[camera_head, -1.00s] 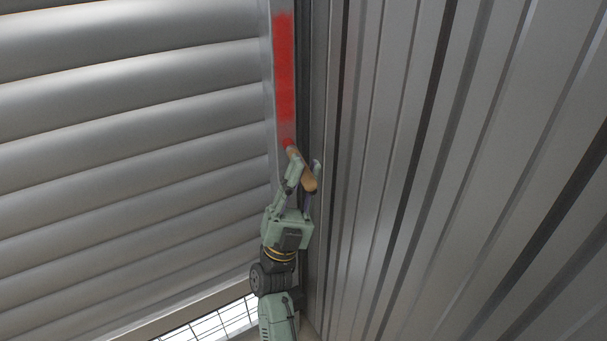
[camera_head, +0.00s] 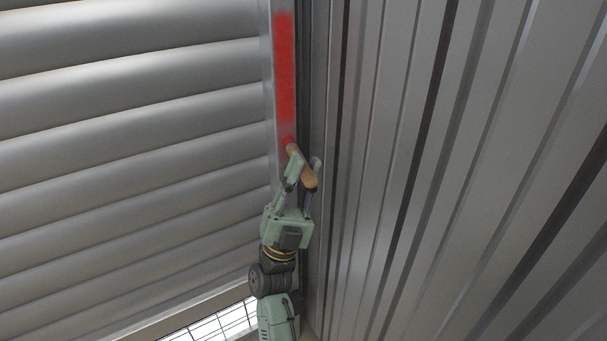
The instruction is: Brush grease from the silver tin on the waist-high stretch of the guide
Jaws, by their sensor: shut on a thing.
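The guide (camera_head: 268,105) is a grey metal upright at the edge of the slatted shutter. A band of red grease (camera_head: 284,70) runs along its upper visible stretch and ends just above the brush. My gripper (camera_head: 303,170) is shut on the brush's tan wooden handle (camera_head: 309,180). The brush's head end points up and left and appears to meet the lower end of the red band; its bristles are too small to make out. The silver tin is not in view.
The grey slatted shutter (camera_head: 130,120) fills the left. A ribbed metal wall (camera_head: 430,170) fills the right, close beside my gripper. A bright gridded opening (camera_head: 215,322) shows below the shutter.

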